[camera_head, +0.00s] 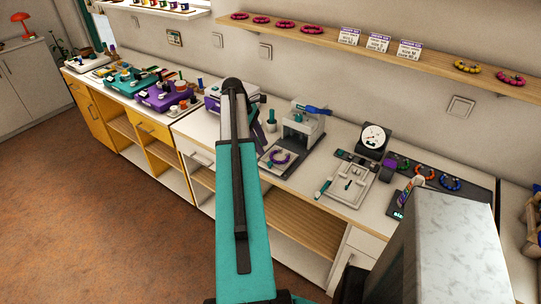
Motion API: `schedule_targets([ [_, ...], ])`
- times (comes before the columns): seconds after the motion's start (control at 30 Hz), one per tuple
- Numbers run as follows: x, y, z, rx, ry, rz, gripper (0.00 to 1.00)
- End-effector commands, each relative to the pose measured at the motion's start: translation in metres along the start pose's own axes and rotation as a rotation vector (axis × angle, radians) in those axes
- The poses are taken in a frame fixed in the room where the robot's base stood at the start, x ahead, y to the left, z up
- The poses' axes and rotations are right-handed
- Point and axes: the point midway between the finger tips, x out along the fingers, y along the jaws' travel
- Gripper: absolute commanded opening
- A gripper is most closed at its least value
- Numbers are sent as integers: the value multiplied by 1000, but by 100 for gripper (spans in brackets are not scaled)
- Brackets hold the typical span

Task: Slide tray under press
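The press (300,124) is a pale upright machine with a blue handle, standing on the white counter right of centre. A flat tray (268,165) with a purple bead ring on it lies at the front foot of the press. It looks mostly in front of the press head; whether its back part reaches under is unclear. My teal and black arm rises from the bottom of the picture, left of the press and tray. No gripper fingers can be made out.
A pale compartment tray (328,188) with small tools lies right of the press. A round dial scale (374,139) and a dark mat (468,189) with bead rings are farther right. A wall shelf (330,38) hangs above. Purple boxes (163,97) stand left.

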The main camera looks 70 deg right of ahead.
Motion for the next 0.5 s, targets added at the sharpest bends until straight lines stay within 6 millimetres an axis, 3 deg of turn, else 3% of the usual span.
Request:
schedule_targets([
  [0.5,58,-1,1,0,0,-2,37],
])
